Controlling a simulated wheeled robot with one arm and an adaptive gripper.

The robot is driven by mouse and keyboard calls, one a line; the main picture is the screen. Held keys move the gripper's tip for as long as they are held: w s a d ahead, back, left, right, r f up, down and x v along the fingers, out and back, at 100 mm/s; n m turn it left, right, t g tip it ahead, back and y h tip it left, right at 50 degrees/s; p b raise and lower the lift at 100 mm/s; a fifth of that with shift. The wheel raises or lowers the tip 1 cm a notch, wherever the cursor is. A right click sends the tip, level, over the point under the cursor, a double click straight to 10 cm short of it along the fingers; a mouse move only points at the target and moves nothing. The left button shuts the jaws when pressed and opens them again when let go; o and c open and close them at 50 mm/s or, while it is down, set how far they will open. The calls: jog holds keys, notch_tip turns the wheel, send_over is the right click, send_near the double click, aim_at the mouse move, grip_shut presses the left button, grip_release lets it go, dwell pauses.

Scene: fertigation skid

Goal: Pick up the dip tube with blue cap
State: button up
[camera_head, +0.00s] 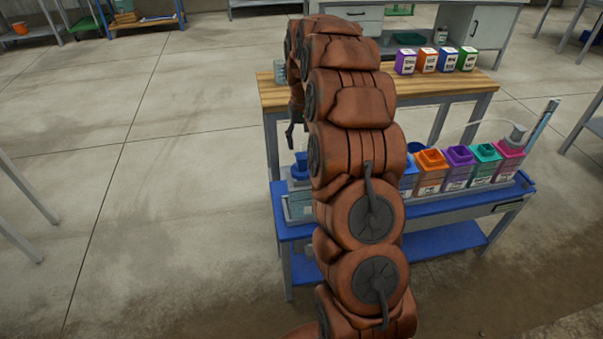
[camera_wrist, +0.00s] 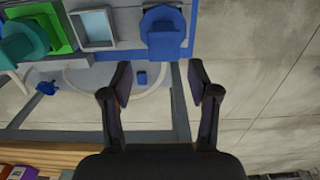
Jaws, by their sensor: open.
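My gripper (camera_wrist: 160,78) is open and empty in the wrist view, its two dark fingers spread apart. A second small blue piece (camera_wrist: 47,88) lies to the left. My gripper (camera_head: 293,135) hangs above the left end of the cart, mostly hidden by my arm.
A blue cart (camera_head: 450,208) carries a row of open coloured containers, including an orange one (camera_head: 430,172). A wooden bench (camera_head: 425,90) behind it holds several labelled boxes. The concrete floor on the left (camera_head: 150,200) is clear.

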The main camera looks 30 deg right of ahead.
aim_at(302, 155)
jog(key=shift+s+a+f+p, duration=0.15)
jog(key=shift+f, duration=1)
jog(key=shift+s+a+f+p, duration=0.1)
jog(key=shift+a+f+p, duration=0.1)
jog(key=shift+f, duration=1)
jog(key=shift+s+a+f+p, duration=0.1)
jog(key=shift+s+f+p, duration=0.05)
jog(key=shift+f, duration=1)
grip_shut()
jog(key=shift+r, duration=0.1)
